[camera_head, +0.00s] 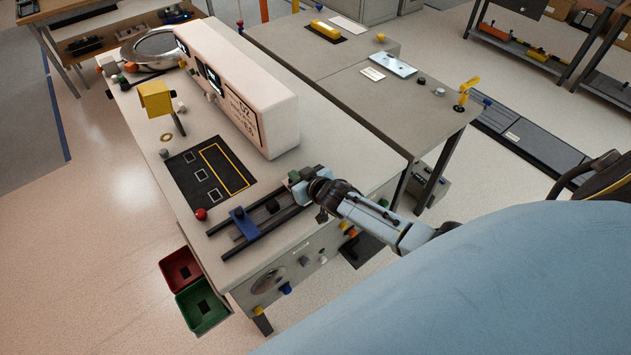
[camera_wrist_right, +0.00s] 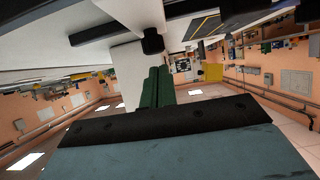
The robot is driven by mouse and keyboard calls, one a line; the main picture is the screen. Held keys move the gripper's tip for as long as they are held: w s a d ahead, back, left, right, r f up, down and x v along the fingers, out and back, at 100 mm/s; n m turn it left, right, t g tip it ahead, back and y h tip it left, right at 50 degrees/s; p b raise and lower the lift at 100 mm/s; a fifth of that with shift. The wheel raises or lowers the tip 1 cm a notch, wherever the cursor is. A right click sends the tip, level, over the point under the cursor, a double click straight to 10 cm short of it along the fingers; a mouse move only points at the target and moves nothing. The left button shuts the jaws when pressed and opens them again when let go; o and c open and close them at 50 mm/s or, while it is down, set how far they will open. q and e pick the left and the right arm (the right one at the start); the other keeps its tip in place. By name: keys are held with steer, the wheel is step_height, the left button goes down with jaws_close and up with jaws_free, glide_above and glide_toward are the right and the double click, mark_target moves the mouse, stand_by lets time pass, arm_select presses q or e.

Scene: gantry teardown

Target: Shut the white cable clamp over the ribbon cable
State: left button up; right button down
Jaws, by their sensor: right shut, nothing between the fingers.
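My right gripper (camera_head: 294,177) is at the right end of the dark gantry rails (camera_head: 262,228), low over the bench's front right part. Its green fingers are closed together in the right wrist view (camera_wrist_right: 156,87), with nothing between them. A small black part (camera_wrist_right: 152,41) is just beyond the fingertips. In the head view my wrist covers the rail end, and I cannot make out the clamp or the ribbon cable. My left gripper is not in view.
A blue carriage (camera_head: 245,224) with a black knob sits across the rails. A white console (camera_head: 238,92) stands behind a black mat (camera_head: 210,174). A red ball (camera_head: 201,214) is near the rails' left end. Red (camera_head: 180,270) and green (camera_head: 203,305) bins are beside the bench.

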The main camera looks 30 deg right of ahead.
steer(key=shift+w+f+g, duration=0.25)
steer(key=shift+w+g, duration=0.1)
steer(key=shift+g, duration=0.15)
stand_by(0.4)
steer(key=shift+r+p, duration=0.35)
steer(key=shift+p, duration=0.2)
steer(key=s+r+p, duration=0.5)
steer(key=s+r, duration=0.2)
steer(key=r, duration=0.3)
steer(key=shift+d+r, duration=0.15)
steer(key=shift+d, duration=0.2)
